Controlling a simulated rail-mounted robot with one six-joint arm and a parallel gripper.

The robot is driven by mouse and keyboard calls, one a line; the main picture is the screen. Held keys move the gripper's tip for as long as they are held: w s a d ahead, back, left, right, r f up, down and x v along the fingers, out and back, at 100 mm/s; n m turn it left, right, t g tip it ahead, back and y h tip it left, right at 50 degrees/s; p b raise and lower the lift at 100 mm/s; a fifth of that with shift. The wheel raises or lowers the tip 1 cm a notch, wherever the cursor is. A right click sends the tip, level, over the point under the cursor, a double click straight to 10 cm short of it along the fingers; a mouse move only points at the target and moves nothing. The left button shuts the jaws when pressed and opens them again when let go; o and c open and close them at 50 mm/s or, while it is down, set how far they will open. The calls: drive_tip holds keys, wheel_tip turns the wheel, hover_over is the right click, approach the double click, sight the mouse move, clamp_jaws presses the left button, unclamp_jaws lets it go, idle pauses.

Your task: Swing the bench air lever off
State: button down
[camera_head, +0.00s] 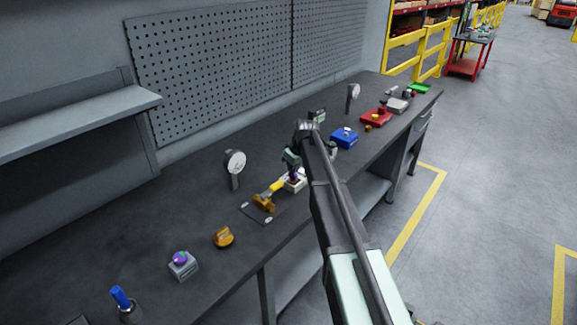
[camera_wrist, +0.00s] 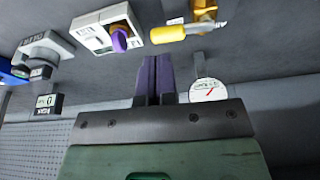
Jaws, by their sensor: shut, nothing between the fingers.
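The air lever is a brass valve body (camera_head: 263,203) with a yellow handle (camera_head: 278,185) on the bench. In the head view the handle points up and right from the body, toward a white box (camera_head: 299,184). The wrist view shows the yellow handle (camera_wrist: 168,34) near the top, with the brass body (camera_wrist: 204,12) at its right. My gripper (camera_wrist: 156,60) is shut and empty, its dark purple fingers side by side. In that view the fingertips lie just below the handle's left end, with no contact visible. In the head view my wrist partly hides the white box.
The white box has a purple knob (camera_wrist: 119,40), close to my fingertips. A round gauge (camera_head: 235,162) stands behind the valve. An orange knob (camera_head: 223,237) and a grey box (camera_head: 183,266) sit nearer. A blue box (camera_head: 344,138) and red box (camera_head: 375,117) lie farther along.

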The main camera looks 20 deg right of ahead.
sight(280, 185)
drive_tip(key=b+x, duration=0.7)
drive_tip(key=w+b+x, duration=0.1)
drive_tip(key=b+x, duration=0.2)
drive_tip(key=shift+w+a+f+b, duration=0.15)
drive_tip(key=shift+a+b, duration=0.15)
drive_tip(key=shift+a, duration=0.1)
drive_tip(key=shift+w+a, duration=0.2)
drive_tip(key=shift+w+a, duration=0.3)
drive_tip(key=shift+w, duration=0.35)
drive_tip(key=shift+s, duration=0.15)
